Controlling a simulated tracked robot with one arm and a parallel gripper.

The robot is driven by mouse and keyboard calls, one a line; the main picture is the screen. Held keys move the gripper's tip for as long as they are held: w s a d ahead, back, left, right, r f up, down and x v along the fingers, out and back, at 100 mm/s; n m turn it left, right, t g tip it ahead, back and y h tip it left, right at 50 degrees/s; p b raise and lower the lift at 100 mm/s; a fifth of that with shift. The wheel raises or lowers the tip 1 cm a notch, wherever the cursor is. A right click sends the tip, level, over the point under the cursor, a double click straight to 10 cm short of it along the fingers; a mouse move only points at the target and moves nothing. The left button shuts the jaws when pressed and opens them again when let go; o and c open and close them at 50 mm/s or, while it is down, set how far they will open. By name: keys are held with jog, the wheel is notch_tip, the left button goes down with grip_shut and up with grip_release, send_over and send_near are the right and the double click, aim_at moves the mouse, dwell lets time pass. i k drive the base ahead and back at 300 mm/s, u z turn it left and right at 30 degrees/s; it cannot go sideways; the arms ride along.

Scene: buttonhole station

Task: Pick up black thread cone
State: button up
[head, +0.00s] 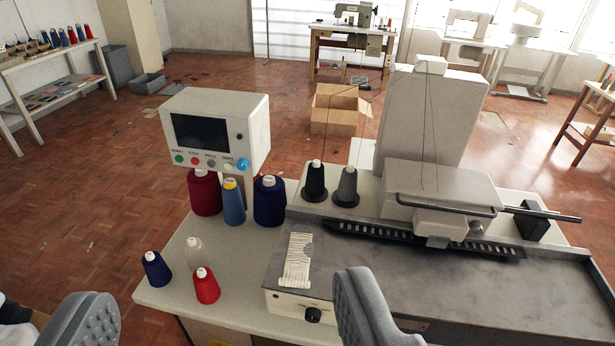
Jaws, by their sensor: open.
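A black thread cone (315,183) with a white tip stands upright on a round dark base at the back of the machine table, left of the machine head. A dark grey cone (347,186) stands close on its right on a similar base. My gripper (222,312) is open, its two grey fingers wide apart at the bottom of the picture. Nothing is between the fingertips in its hold. It is nearer to me than the black cone and apart from it.
A control box (215,130) stands left of the cones. Large red (204,194), light blue (233,204) and navy (269,203) cones stand beneath it. Small navy (156,270), white and red (206,287) cones stand nearer. The buttonhole machine (440,190) blocks the right. Thin threads hang above the table.

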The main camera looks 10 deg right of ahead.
aim_at(314, 184)
jog(key=u, duration=0.35)
jog(key=i, duration=1.4)
jog(key=z, duration=0.55)
jog(key=i, duration=0.4)
jog(key=z, duration=0.45)
